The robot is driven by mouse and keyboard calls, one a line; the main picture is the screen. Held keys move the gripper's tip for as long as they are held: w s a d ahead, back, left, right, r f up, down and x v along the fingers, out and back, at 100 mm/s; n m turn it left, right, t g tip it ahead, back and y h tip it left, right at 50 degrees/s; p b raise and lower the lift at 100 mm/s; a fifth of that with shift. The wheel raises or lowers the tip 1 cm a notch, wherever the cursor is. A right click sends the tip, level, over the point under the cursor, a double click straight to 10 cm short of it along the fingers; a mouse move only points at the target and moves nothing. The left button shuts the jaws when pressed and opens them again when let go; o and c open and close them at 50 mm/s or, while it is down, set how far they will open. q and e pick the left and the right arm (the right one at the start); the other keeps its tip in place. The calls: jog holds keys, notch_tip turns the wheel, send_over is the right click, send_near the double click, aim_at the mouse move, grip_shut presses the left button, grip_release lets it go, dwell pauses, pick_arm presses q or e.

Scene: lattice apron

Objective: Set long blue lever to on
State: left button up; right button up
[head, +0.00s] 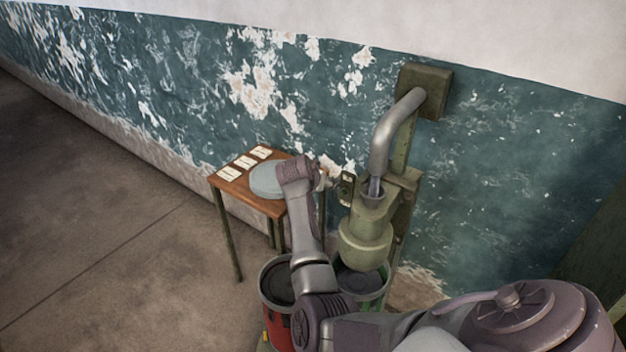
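I cannot make out a long blue lever in the head view. An olive-green machine (366,245) with a grey curved pipe (382,135) stands against the wall. A small dark upright plate (347,188) with pale marks is on its left side. My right arm reaches in from the lower right and up past the machine's left side. My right gripper (326,178) is at the plate's left, small and partly hidden by its own wrist. I cannot tell whether it touches anything or how its fingers stand. My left gripper is out of view.
A small wooden table (232,189) at the left holds several pale cards and a grey-blue round lid (267,181). A red bucket (273,317) and a green bucket (383,290) stand below, partly behind my arm. The floor (90,230) at the left is clear.

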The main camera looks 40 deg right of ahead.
jog(key=v, duration=0.9)
